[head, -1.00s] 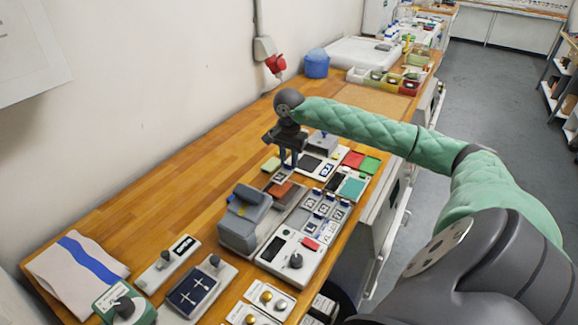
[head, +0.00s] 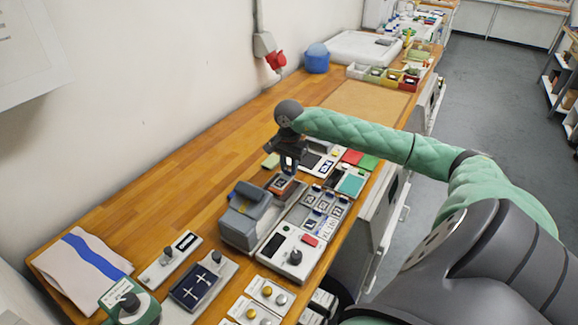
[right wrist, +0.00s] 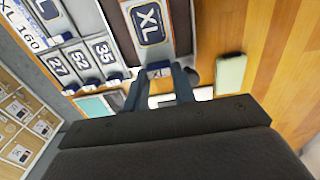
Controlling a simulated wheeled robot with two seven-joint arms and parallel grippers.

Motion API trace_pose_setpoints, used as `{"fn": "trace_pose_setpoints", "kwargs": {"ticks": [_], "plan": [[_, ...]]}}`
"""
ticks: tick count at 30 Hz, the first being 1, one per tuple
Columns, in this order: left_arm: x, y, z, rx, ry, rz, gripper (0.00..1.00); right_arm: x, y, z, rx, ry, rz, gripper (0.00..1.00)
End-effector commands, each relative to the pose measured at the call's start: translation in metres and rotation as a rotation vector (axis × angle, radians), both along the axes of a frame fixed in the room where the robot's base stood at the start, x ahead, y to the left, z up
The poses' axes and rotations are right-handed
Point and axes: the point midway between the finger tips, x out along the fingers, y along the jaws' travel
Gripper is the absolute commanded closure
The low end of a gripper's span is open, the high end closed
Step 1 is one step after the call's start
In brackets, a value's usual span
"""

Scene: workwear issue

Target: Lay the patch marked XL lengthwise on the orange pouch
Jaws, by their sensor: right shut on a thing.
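The XL patch (right wrist: 148,22) is dark blue with a white outline and white letters. It shows in the head view (head: 280,183) as a small dark piece over the orange pouch (head: 289,191). My right gripper (head: 289,164) is shut on the small tab at the patch's near end, as the right wrist view (right wrist: 160,79) shows. I cannot tell whether the patch touches the pouch. My left gripper is not in view.
A grey press-like device (head: 250,220) stands just in front of the pouch. Numbered patches (right wrist: 78,60) lie in a rack beside it. A pale green block (right wrist: 230,73) lies on the wood close by. The bench's wall side (head: 190,185) is clear.

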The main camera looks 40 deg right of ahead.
Motion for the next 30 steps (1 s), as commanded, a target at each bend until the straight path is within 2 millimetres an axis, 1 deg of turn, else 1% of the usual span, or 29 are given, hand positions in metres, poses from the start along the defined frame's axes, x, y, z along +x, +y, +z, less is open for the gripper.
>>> {"fn": "trace_pose_setpoints", "kwargs": {"ticks": [3,4,6,7,23,24,26,29,30], "plan": [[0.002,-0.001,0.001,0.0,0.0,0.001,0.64,0.0,0.0,-0.001,0.0,0.0,0.0,0.95],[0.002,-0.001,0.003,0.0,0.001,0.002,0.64,0.0,0.0,-0.001,0.0,0.0,0.0,0.7],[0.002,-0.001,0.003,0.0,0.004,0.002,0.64,0.0,0.0,-0.001,0.0,0.0,0.0,0.56],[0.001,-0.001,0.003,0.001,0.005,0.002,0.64,0.0,0.0,-0.001,0.0,0.0,0.0,0.52],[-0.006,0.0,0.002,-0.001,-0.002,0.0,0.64,0.0,0.0,0.003,0.001,0.0,0.0,0.52],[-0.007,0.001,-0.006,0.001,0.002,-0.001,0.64,0.0,0.0,0.003,0.0,-0.001,0.0,0.52],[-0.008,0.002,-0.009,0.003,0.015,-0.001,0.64,0.0,0.0,0.006,-0.001,-0.001,0.0,0.52],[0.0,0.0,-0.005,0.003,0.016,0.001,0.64,0.001,0.0,0.011,-0.001,-0.001,0.0,0.52],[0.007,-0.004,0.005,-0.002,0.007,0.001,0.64,0.001,0.0,0.014,0.0,-0.001,-0.001,0.52]]}}
